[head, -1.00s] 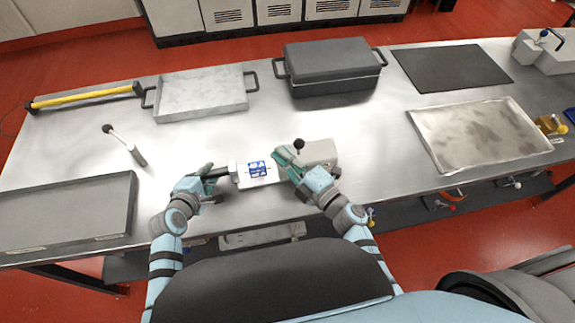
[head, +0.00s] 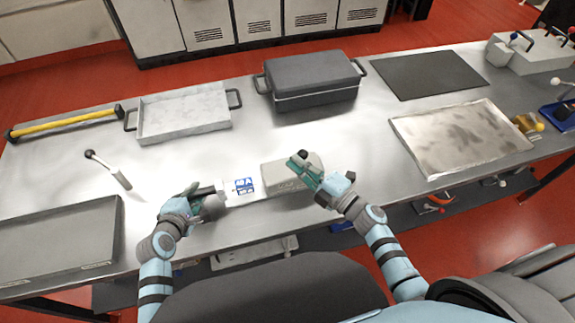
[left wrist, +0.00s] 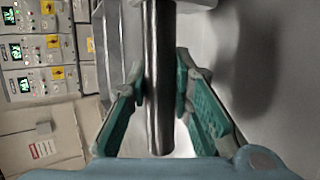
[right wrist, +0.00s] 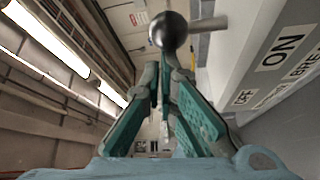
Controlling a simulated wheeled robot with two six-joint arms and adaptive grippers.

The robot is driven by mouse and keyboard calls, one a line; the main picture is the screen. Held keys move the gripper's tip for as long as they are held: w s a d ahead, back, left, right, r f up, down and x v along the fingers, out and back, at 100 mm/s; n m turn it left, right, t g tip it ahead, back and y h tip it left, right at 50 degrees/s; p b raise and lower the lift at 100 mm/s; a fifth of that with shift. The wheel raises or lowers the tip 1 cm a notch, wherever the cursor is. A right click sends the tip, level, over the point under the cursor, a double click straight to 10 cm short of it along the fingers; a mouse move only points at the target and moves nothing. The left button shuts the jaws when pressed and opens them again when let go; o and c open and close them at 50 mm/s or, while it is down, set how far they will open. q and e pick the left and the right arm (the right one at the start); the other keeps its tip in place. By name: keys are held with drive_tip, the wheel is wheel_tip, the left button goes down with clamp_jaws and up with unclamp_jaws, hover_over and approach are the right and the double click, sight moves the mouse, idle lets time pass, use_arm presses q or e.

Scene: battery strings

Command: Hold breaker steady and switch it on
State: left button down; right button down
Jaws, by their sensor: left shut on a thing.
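The breaker is a pale grey box (head: 284,175) lying on the steel table, with a blue-and-white label (head: 244,186) toward its left end. A dark bar sticks out at its left; it shows as a metal rod (left wrist: 160,75) in the left wrist view. My left gripper (head: 196,193) is shut on that bar. My right gripper (head: 308,172) is at the breaker's lever, with its fingertips close together just below the black ball knob (right wrist: 170,31). Contact there is unclear.
A dark lidded case (head: 311,80) and a grey tray (head: 184,115) stand behind. A worn metal tray (head: 460,137) lies to the right, and a dark tray (head: 50,240) at front left. A small lever tool (head: 110,170) lies left of my left gripper.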

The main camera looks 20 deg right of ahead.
use_arm(q)
drive_tip(key=shift+s+f, duration=0.25)
drive_tip(key=shift+f, duration=0.15)
drive_tip(key=c, duration=1.4)
unclamp_jaws()
drive_tip(key=shift+w, duration=0.15)
drive_tip(key=shift+o, duration=0.2)
drive_tip(key=shift+w, duration=0.15)
use_arm(e)
drive_tip(key=s+d, duration=0.1)
drive_tip(key=s, duration=0.8)
use_arm(q)
drive_tip(key=shift+r, duration=0.1)
use_arm(e)
drive_tip(key=shift+s+d, duration=0.1)
